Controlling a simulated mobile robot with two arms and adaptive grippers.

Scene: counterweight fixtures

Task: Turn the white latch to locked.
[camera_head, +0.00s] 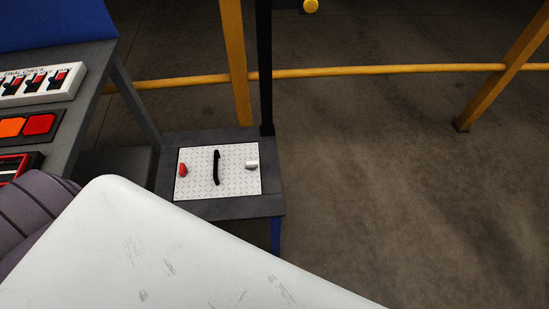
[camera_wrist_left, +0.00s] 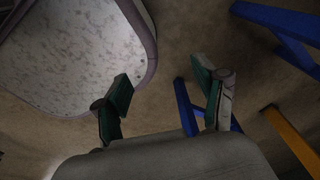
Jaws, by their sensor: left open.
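The white latch (camera_head: 251,165) sits at the right side of a light diamond-plate panel (camera_head: 232,186) on a low dark stand in the head view. A red latch (camera_head: 183,169) is at the panel's left side, and a black handle (camera_head: 216,168) stands in its middle. My left gripper (camera_wrist_left: 165,98) shows in the left wrist view with its two fingers apart and nothing between them. The latch and panel do not show in that view. Neither gripper shows in the head view.
A dark console (camera_head: 88,85) with red and orange switches stands at the left. A black post (camera_head: 265,70) rises behind the stand. A yellow rail (camera_head: 375,71) crosses the back. Blue legs (camera_wrist_left: 187,108) show near my left gripper.

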